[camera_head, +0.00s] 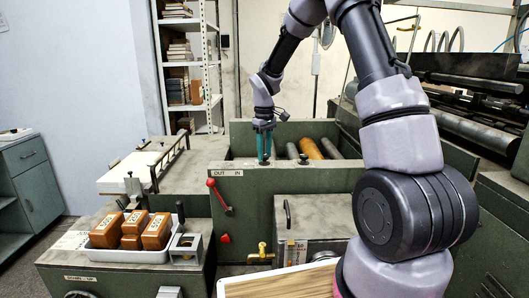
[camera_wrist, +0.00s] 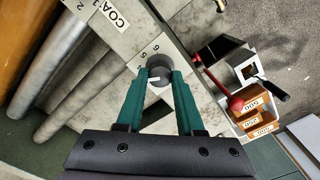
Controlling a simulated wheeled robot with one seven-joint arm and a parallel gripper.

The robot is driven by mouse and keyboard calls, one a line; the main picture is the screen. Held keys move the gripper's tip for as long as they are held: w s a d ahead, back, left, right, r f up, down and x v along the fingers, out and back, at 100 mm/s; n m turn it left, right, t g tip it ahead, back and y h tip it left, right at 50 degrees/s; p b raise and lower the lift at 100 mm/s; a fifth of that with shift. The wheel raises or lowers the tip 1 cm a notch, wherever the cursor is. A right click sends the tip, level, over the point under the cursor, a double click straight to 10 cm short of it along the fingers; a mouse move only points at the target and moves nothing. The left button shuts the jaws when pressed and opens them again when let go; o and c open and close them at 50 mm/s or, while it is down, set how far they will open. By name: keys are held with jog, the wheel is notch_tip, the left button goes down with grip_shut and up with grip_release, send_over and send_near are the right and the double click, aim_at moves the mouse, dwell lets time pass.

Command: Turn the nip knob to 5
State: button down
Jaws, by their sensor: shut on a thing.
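My gripper (camera_head: 264,158) points down at the ledge of the green machine in the head view. In the wrist view its two teal fingers (camera_wrist: 162,74) are shut on a small dark round knob (camera_wrist: 157,78), one finger on each side. The knob's name is not readable. In the head view the fingers mostly hide the knob.
A second knob (camera_head: 304,160) stands to the right on the ledge. A plate reading "COA" (camera_wrist: 112,14) lies near rollers (camera_wrist: 62,85). A red-handled lever (camera_head: 220,197) is on the machine's front. A white tray (camera_head: 128,256) holds several brown blocks at the lower left.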

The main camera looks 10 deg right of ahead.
aim_at(265, 155)
jog(key=m, duration=0.5)
jog(key=shift+m, duration=2.4)
jog(key=c, duration=0.5)
grip_release()
jog(key=shift+c, duration=0.2)
notch_tip(265, 155, up, 11)
